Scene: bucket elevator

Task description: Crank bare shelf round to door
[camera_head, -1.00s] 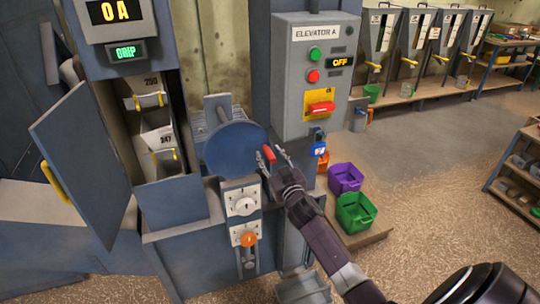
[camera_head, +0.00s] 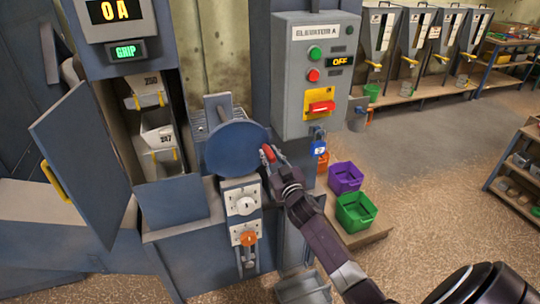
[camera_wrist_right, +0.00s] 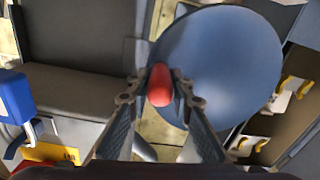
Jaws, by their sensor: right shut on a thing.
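The crank is a blue disc wheel (camera_head: 236,149) with a red handle (camera_head: 268,153) at its right edge. My right gripper (camera_head: 272,163) is shut on the red handle. In the right wrist view the handle (camera_wrist_right: 159,86) sits between the two fingers, in front of the disc (camera_wrist_right: 220,65). The blue door (camera_head: 82,160) with a yellow pull stands open at the left. In the opening, pale bins with yellow handles show: an upper bin (camera_head: 146,92) and a lower bin (camera_head: 157,135). I cannot make out a bare shelf. My left gripper is not in view.
The grey elevator control box (camera_head: 309,95) hangs right of the wheel; its display reads OFF. A blue padlock (camera_head: 318,147) hangs below it. Purple (camera_head: 345,178) and green (camera_head: 356,212) buckets stand on a low platform at the right. Open floor lies beyond.

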